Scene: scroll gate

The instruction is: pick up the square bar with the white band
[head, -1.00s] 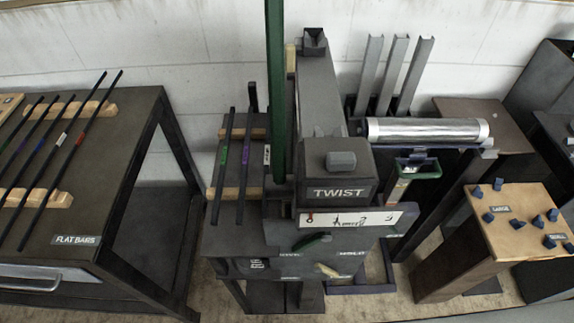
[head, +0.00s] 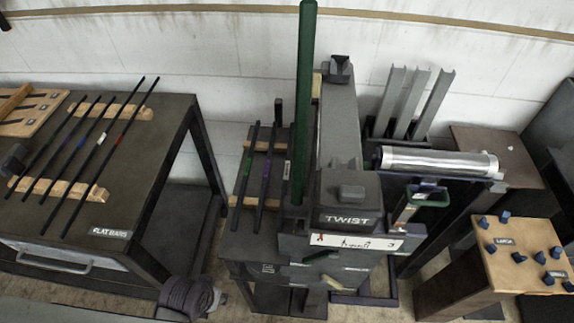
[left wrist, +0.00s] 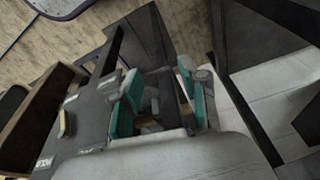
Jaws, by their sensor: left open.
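Several thin dark bars with coloured bands lie on a wooden rack (head: 245,190) left of the twist machine. The rightmost one carries a white band (head: 287,170) and is partly hidden by the green lever (head: 304,110). Another bar with a white band (head: 102,138) lies on the table labelled FLAT BARS. My left gripper (left wrist: 162,102) shows in the left wrist view with teal finger pads apart. No bar is visibly held between them. Its fingers are not seen in the head view. My right gripper is not in view.
The twist machine (head: 348,197) stands mid-scene. The flat bars table (head: 165,150) is at left, with a gap before the rack. A silver cylinder (head: 437,161) and a wooden-topped stand (head: 517,270) with blue pieces are at right.

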